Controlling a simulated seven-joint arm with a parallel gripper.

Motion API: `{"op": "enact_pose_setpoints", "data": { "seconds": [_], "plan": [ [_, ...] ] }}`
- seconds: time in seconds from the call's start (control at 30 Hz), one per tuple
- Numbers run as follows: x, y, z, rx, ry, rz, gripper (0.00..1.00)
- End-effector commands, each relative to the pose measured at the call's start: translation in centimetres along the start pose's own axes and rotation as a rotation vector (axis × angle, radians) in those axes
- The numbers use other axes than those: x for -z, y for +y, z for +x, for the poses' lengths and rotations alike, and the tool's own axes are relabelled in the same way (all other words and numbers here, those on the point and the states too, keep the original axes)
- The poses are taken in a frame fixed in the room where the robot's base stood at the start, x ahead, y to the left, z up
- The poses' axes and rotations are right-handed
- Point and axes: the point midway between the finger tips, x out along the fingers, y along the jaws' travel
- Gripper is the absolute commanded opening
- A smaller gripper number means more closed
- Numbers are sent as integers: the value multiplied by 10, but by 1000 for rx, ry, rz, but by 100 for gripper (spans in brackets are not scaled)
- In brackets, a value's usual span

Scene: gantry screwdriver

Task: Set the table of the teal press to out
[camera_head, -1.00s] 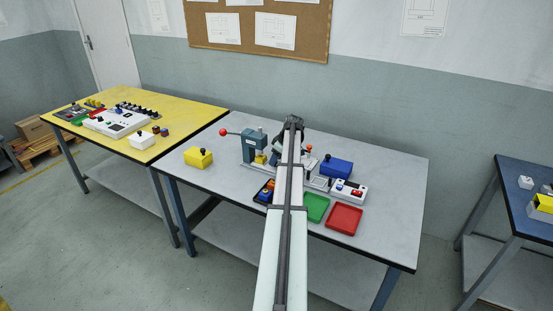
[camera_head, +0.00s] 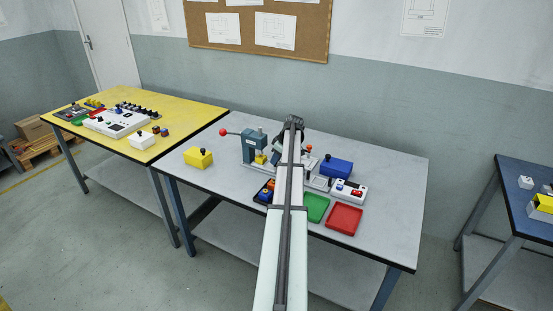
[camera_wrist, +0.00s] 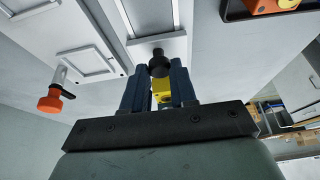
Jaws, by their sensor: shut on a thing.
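The teal press (camera_head: 251,147) stands on the grey table, left of my arm, with a red ball on its lever (camera_head: 223,132). The knob stands at the end of a pale metal slide or plate (camera_wrist: 158,46). A yellow part (camera_wrist: 162,92) shows between the fingers. Much of the press's table is hidden by my arm in the head view, so its position cannot be told there.
An orange-capped lever (camera_wrist: 50,103) is left in the wrist view. On the grey bench (camera_head: 390,170) are a yellow box (camera_head: 198,158), a blue box (camera_head: 336,168), a switch box (camera_head: 348,190), a green tray (camera_head: 316,207) and a red tray (camera_head: 344,219). The bench's right end is clear.

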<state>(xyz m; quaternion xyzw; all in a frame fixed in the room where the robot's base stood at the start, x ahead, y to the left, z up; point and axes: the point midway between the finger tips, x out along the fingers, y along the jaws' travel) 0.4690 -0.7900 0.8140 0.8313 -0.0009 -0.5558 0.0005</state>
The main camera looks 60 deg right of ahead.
Motion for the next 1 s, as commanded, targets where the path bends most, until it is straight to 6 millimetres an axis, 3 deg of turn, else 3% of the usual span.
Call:
{"op": "enact_pose_setpoints", "data": {
  "seconds": [0.13, 0.33, 0.5, 0.93, 0.97, 1.0],
  "plan": [
    [-16, -1, -7, 0, 0, 1, 0],
    [-62, -1, -25, 0, 0, 4, 0],
    [-88, 0, -36, 1, 0, 2, 0],
    [-99, 0, -40, 2, -4, 1, 0],
    [-99, 0, -40, 2, -5, 1, 30],
    [-99, 0, -40, 2, -4, 1, 33]
  ]
}}
